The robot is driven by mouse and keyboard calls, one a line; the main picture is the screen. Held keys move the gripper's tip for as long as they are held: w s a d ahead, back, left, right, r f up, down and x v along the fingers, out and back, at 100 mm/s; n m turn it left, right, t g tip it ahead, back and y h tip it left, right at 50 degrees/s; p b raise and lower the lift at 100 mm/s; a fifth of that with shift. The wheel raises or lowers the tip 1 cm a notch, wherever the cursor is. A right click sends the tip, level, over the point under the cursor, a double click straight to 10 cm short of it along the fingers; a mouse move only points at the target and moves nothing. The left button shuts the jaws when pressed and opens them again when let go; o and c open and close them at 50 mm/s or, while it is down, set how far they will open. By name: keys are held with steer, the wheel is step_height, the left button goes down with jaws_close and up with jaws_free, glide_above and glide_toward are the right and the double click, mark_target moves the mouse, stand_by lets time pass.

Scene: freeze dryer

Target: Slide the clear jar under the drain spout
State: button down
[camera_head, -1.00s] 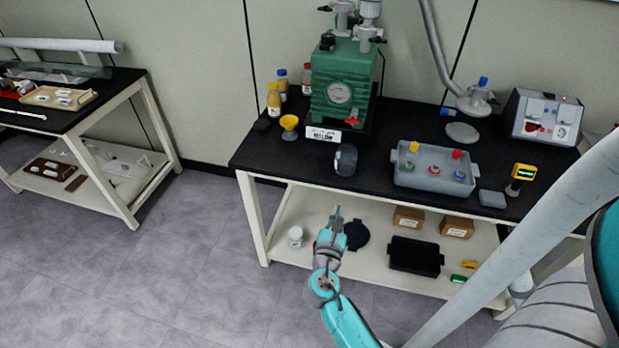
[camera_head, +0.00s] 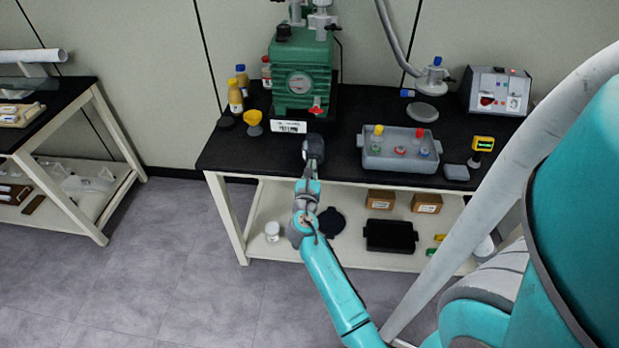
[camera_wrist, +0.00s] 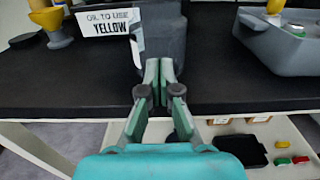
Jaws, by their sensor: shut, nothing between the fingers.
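The clear jar (camera_head: 314,148), dark grey and see-through, stands upright near the front edge of the black bench top. It also shows in the wrist view (camera_wrist: 163,35), directly beyond my fingertips. The green pump (camera_head: 300,72) stands behind it, with a red-handled fitting (camera_head: 317,106) low on its front right, which looks like the drain spout. My gripper (camera_wrist: 160,68) is shut and empty at the near side of the jar, over the bench's front edge. Whether the fingertips touch the jar cannot be told. The jar covers part of the label sign in the wrist view.
A white sign reading "YELLOW" (camera_wrist: 110,22) stands left of the jar, near a yellow funnel (camera_head: 253,121) and several bottles. A grey tray (camera_head: 370,160) with coloured caps is to the right. The bench top (camera_head: 345,150) is clear between jar and tray. A shelf runs below.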

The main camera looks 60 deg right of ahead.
mark_target(313, 156)
steer(key=shift+w+d, duration=0.25)
steer(key=shift+d, duration=0.35)
steer(key=shift+x, duration=2)
steer(key=shift+a, duration=0.1)
